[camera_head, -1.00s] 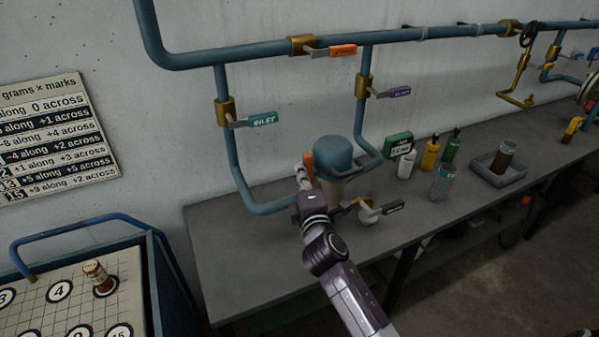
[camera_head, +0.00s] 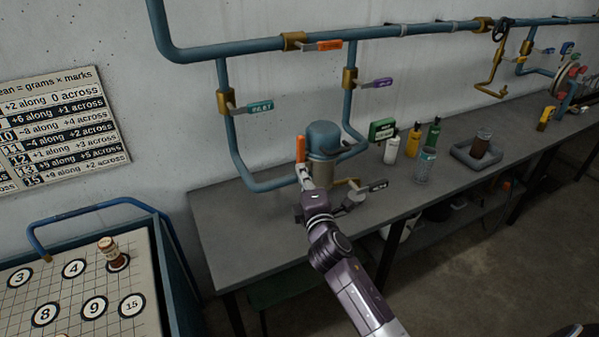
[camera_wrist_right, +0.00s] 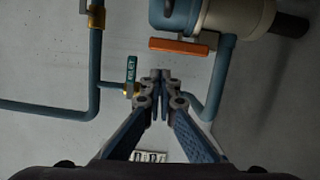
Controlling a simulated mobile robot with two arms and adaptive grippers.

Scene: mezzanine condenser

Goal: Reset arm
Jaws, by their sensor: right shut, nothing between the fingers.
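My right arm reaches in from the bottom of the head view, and its gripper (camera_head: 304,172) is in front of the condenser vessel (camera_head: 323,140) with its blue cap. An orange handle (camera_head: 300,149) stands upright just above the fingertips; I cannot tell in the head view whether they touch. In the right wrist view the gripper (camera_wrist_right: 160,76) is shut with nothing between the fingers, and the orange handle (camera_wrist_right: 178,46) lies beyond the tips, apart from them. My left gripper is not in view.
The grey bench (camera_head: 262,230) holds several bottles, including a yellow one (camera_head: 413,142), a green box (camera_head: 382,129) and a tray (camera_head: 460,155) with a brown jar. Blue pipes with the teal INLET handle (camera_head: 260,107) run behind. A numbered board (camera_head: 50,290) stands at left.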

